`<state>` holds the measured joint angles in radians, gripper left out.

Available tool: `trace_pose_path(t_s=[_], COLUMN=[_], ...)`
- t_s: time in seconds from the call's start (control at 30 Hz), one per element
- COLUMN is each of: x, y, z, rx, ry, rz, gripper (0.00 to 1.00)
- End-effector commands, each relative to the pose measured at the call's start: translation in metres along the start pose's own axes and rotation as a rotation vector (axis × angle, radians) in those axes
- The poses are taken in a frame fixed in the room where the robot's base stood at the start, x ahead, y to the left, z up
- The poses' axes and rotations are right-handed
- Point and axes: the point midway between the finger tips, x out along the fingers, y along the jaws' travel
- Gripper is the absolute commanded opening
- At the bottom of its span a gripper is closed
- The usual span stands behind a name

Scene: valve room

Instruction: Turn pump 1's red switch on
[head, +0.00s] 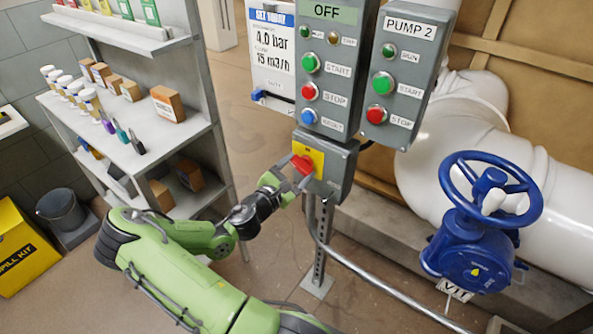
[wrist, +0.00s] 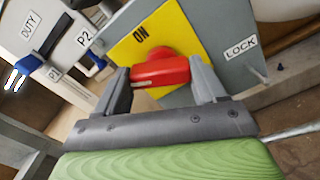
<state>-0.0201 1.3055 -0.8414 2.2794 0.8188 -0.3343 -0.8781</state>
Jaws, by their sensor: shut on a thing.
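The red switch (head: 303,164) sits on a yellow plate (head: 315,152) on a grey box (head: 338,165) below the pump panel with green, red and blue buttons. In the wrist view the red switch (wrist: 161,70) lies between my two fingers, below the word ON on the yellow plate (wrist: 150,45). My gripper (wrist: 163,80) is shut on the switch knob. My gripper also shows in the head view (head: 296,177), reaching the switch from the lower left. The panel above carries an OFF sign (head: 327,11). Its pump number is not in view.
A PUMP 2 panel (head: 404,70) stands at the right. A blue valve wheel (head: 490,190) and white pipes (head: 560,200) are further right. A shelf (head: 150,150) with small goods stands at the left.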

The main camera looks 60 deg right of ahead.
Motion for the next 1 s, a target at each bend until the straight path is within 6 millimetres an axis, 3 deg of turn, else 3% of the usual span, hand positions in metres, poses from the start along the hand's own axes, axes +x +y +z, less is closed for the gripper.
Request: trace_pose_path(t_s=[1.0], x=[0.0004], y=[-0.0024], z=[0.0007], rx=[0.927], ry=[-0.003], rz=[0.002], gripper=[0.40])
